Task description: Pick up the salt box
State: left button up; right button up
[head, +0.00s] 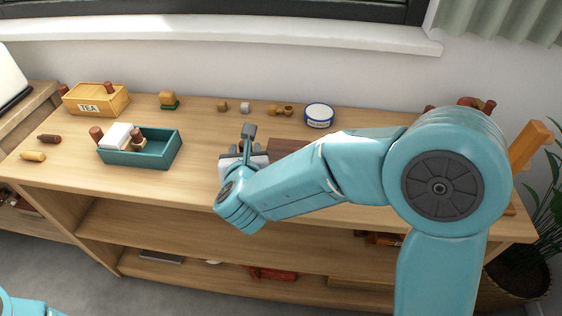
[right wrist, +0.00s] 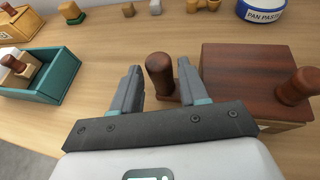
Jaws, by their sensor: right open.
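No label reading salt shows in either view, so I cannot tell for sure which thing is the salt box. A box with a dark red-brown wooden top (right wrist: 250,70) and a round brown knob (right wrist: 296,87) stands right of my right gripper (right wrist: 160,82); its top also shows in the head view (head: 288,146), partly behind my arm. My right gripper is open, its fingers on either side of an upright brown peg or knob (right wrist: 159,70), with no clear contact. What lies below that peg is mostly hidden by the gripper. My left gripper is out of view.
A yellow box marked TEA (head: 95,100) and an open teal tray (head: 168,150) holding white and brown items stand at the left. Several small blocks and a round tin (head: 319,117) sit along the back near the wall. Free wood lies between tray and gripper.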

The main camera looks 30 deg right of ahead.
jog(key=x, duration=0.2)
jog(key=shift+w+d+f, duration=0.1)
jog(key=shift+w+f, duration=0.05)
jog(key=shift+w, duration=0.1)
grip_shut()
